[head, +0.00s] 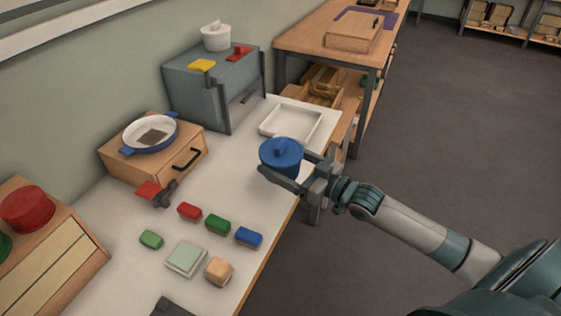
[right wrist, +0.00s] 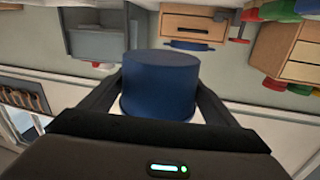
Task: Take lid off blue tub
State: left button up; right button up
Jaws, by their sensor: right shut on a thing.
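My right gripper (head: 291,176) reaches in from the right and is shut on the tub, a finger on either side. In the right wrist view the blue tub (right wrist: 160,85) fills the space between the fingers. I cannot tell whether the tub rests on the table or hangs just above it. My left gripper is not in view.
A white tray (head: 291,135) lies behind the tub. Several coloured blocks, including a blue block (head: 248,237), lie toward the front. A wooden drawer box (head: 165,165) carries a blue-rimmed pan (head: 150,133). A grey cabinet (head: 192,95) stands at the back.

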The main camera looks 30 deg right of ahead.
jog(key=shift+o, duration=0.5)
jog(key=c, duration=0.5)
jog(key=shift+a, duration=0.1)
jog(key=shift+c, duration=0.2)
jog(key=shift+s+a+f, duration=0.1)
jog(key=shift+s+a, duration=0.05)
jog(key=shift+a, duration=0.05)
jog(key=s+a+m+h, duration=0.1)
jog(key=s+a, duration=0.6)
jog(key=a, duration=0.2)
jog(key=s+r+m+t+h, duration=0.2)
jog(key=s+m+h, duration=0.2)
jog(key=s+h, duration=0.3)
jog(key=shift+s+d+r, duration=0.25)
jog(key=shift+s+d, duration=0.1)
jog(key=shift+s, duration=0.05)
jog(key=shift+a, duration=0.1)
jog(key=w+a+n+g+y, duration=0.2)
jog(key=w+a+n+y, duration=0.1)
jog(key=a+y, duration=0.2)
jog(key=w+a+n+g+y, duration=0.2)
jog(key=w+a+n+y, duration=0.2)
jog(key=a, duration=0.6)
jog(key=shift+f+n+y, duration=0.3)
jog(key=shift+y, duration=0.9)
